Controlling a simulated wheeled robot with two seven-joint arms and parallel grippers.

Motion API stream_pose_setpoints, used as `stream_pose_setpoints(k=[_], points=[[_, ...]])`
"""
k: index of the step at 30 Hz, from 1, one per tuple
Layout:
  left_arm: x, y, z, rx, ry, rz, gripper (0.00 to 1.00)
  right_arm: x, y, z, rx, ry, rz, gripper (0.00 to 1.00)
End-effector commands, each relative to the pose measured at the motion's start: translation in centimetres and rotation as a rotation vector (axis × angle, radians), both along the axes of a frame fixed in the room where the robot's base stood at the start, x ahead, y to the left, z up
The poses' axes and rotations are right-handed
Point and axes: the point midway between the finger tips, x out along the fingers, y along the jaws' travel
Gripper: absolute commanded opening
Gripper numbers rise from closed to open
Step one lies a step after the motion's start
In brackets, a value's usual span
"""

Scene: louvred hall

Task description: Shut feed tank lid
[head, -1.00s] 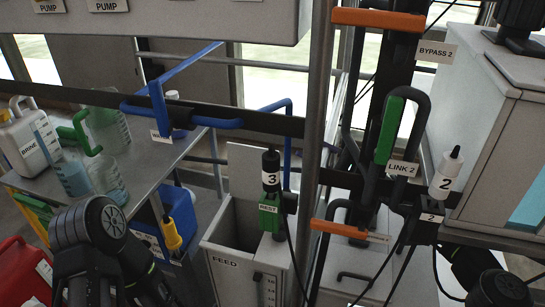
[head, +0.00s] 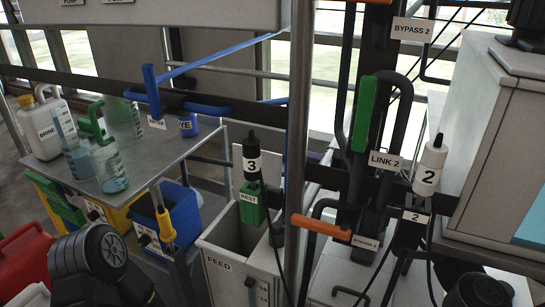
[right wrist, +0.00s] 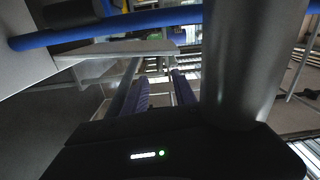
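The feed tank (head: 218,262) is a grey open-topped bin labelled FEED, low in the middle of the head view. Its lid (head: 240,170) appears as a pale panel standing upright at the tank's back edge, so the tank is open. A black-capped probe marked 3 (head: 251,152) and a green REST holder (head: 251,207) stand in front of the lid and hide part of it. My right gripper (right wrist: 158,93) shows two ribbed purple fingers apart, with nothing visible between them. My left gripper is out of view; only my arm shows at lower left.
A metal post (head: 298,130) rises just right of the tank; a post also shows close beside my right gripper (right wrist: 240,65). An orange handle (head: 321,229) is to its right. Blue pipework (head: 200,108) crosses behind. A bench with jugs (head: 108,168) stands at left.

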Motion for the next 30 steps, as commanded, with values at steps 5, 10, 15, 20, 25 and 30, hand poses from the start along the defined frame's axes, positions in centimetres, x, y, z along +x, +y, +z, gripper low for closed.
stream_pose_setpoints(k=[5,10,15,20,25,30], points=[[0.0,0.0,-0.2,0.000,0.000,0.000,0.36,0.8,2.4,0.0,0.002,0.001,0.003,0.33],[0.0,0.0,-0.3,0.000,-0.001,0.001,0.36,1.9,4.9,0.0,0.002,0.000,0.002,0.33],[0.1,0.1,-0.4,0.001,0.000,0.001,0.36,2.5,6.3,0.0,0.002,0.000,0.000,0.33],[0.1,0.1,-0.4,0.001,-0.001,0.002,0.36,2.6,6.6,0.0,0.000,0.001,0.000,0.33],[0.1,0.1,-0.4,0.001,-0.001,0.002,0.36,2.6,6.6,0.0,0.001,0.001,0.001,0.31],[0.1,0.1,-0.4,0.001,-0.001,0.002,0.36,2.6,6.5,0.0,0.001,0.001,0.001,0.17]])
